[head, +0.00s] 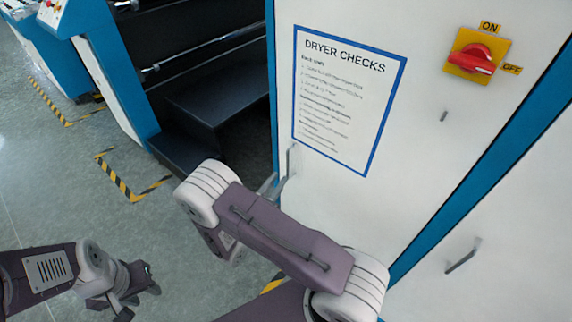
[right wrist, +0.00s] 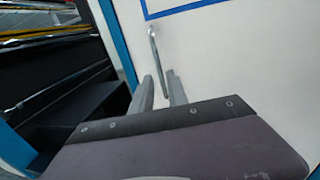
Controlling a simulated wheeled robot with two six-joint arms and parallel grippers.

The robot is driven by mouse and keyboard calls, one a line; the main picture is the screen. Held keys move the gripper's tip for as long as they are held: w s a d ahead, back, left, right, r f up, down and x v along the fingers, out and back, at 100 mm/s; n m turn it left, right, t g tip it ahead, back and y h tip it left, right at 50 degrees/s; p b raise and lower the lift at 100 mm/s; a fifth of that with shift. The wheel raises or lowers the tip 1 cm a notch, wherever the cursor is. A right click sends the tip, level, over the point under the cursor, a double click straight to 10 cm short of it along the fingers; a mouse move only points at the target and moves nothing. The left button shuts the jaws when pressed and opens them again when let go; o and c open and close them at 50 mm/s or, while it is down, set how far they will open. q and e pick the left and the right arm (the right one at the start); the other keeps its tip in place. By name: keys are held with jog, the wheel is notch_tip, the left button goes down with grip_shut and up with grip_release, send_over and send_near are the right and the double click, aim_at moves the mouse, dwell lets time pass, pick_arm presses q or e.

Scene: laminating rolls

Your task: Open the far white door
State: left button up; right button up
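The far white door (head: 420,120) carries a blue-framed "DRYER CHECKS" sheet and appears shut. Its upright metal handle (head: 291,160) is near its left edge, and the handle also shows in the right wrist view (right wrist: 153,45). My right gripper (head: 276,187) is at the handle, partly hidden behind my arm in the head view. In the right wrist view its two fingers (right wrist: 160,90) are apart, with the handle's lower end between them. I cannot tell whether they touch it. My left gripper (head: 145,285) hangs low at the left, away from the door; its finger gap is unclear.
A nearer white panel (head: 510,220) with its own handle (head: 463,257) stands at the right, past a blue frame strip. A red rotary switch (head: 472,62) is on the far door. Dark machine steps (head: 215,105) lie left of the door. Grey floor (head: 60,190) is open at left.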

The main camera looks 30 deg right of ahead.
aim_at(288, 166)
jog(key=x, duration=0.7)
jog(key=shift+d+p, duration=0.1)
jog(key=shift+p, duration=0.25)
jog(key=shift+w, duration=0.15)
grip_shut()
dwell(0.7)
